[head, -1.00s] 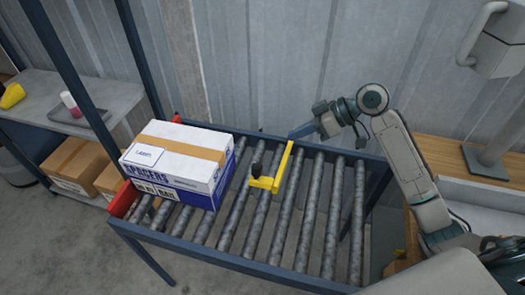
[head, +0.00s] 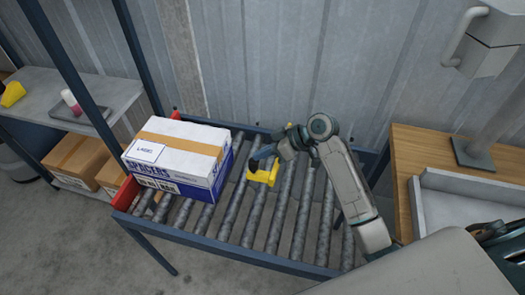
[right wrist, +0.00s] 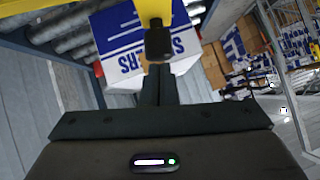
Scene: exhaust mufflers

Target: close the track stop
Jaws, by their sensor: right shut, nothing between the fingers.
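The track stop (head: 263,176) is a yellow bar with a short arm and a black knob, lying across the roller track right of the box. My arm hides part of its long bar. In the right wrist view its black knob (right wrist: 158,42) hangs from the yellow part just beyond my fingers. My right gripper (head: 262,153) is shut and empty, its tips beside the knob; I cannot tell if they touch it. The fingers (right wrist: 158,85) point at the knob in the wrist view. My left gripper is not in view.
A white and blue box (head: 178,155) sits on the rollers at the left end, beside a red end plate (head: 126,192). Rollers (head: 275,225) right of the stop are bare. A shelf (head: 45,105) stands left, a wooden bench (head: 415,150) right, a corrugated wall behind.

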